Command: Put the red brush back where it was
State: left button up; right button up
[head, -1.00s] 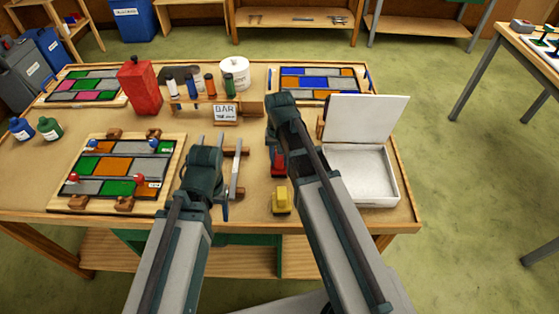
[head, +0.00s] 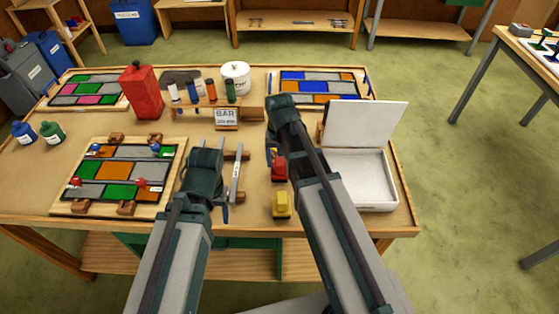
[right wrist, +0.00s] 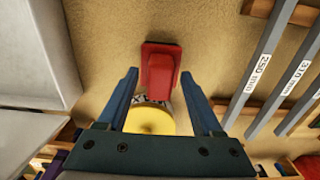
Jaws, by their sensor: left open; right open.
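The red brush (head: 279,169) lies on the table below my right arm, which partly hides it in the head view. In the right wrist view the red brush (right wrist: 160,68) lies ahead of my right gripper (right wrist: 158,82), centred between the tips. The jaws are open, with a gap on either side of it. A yellow block-like thing (head: 282,205) is just nearer me than the brush, and it also shows between the fingers in the right wrist view (right wrist: 149,119). My left gripper (head: 207,205) is open over the table, right of the near panel; its fingers are partly hidden.
An open white box (head: 362,177) stands to the right of the brush. Metal bars (head: 236,178) on a wooden rack lie to the left. A leaded panel (head: 118,173), a red canister (head: 142,91) and a row of small bottles (head: 212,88) stand further left and back.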

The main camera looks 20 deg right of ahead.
notch_tip(320, 180, up, 11)
jog(key=p, duration=1)
pick_arm(q)
notch_tip(320, 180, up, 11)
pick_arm(e)
jog(key=s+a+n+h, duration=0.1)
jog(key=s+a+n, duration=0.6)
jog(key=s+a, duration=0.3)
jog(key=s, duration=0.4)
jog(key=shift+s+a, duration=0.15)
jog(key=shift+a, duration=0.1)
pick_arm(q)
jog(key=shift+f, duration=0.15)
pick_arm(e)
jog(key=shift+f, duration=0.1)
